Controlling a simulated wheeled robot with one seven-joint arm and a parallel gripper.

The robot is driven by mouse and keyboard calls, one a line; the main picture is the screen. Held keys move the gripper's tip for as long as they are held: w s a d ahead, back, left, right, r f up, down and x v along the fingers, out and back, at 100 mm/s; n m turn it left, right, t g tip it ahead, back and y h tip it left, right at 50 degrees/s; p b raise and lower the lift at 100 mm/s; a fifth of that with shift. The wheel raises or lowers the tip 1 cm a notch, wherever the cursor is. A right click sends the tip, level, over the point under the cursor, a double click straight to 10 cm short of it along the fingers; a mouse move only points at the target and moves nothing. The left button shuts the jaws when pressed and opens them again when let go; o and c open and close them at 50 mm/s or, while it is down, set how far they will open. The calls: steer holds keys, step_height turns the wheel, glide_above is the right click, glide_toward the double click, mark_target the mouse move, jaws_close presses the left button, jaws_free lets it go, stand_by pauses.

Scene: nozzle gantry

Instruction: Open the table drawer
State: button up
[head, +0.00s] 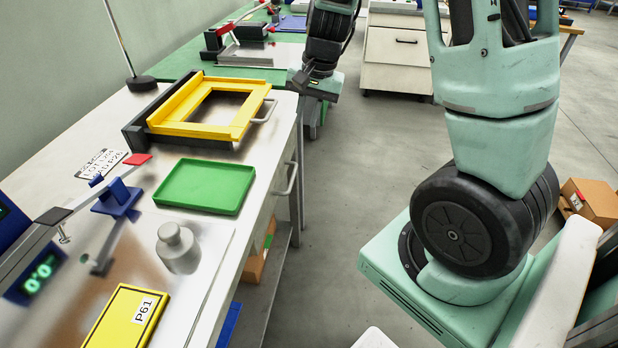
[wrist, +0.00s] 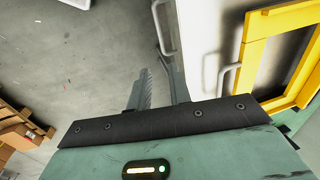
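The table drawer (head: 268,212) is in the white front of the workbench, and it looks closed. Its grey bar handle (head: 286,179) stands out from the front. In the wrist view the handle (wrist: 159,32) lies just beyond my fingertips, close to the right finger. My gripper (head: 299,80) is beyond the handle in the head view, near the table's far corner. In the wrist view my gripper (wrist: 157,78) has its fingers apart, with only floor visible between them. I cannot tell whether a finger touches the handle.
A yellow frame (head: 244,126) with its own handle lies on the tabletop near that corner. Open floor (head: 340,190) lies right of the table.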

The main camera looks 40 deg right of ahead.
mark_target(294, 174)
steer(key=w+f+b, duration=0.1)
steer(key=f, duration=0.4)
steer(key=a+f+b, duration=0.1)
steer(key=f, duration=0.5)
steer(key=w+a+f+b, duration=0.1)
steer(key=f, duration=0.5)
steer(key=shift+w, duration=0.35)
jaws_close()
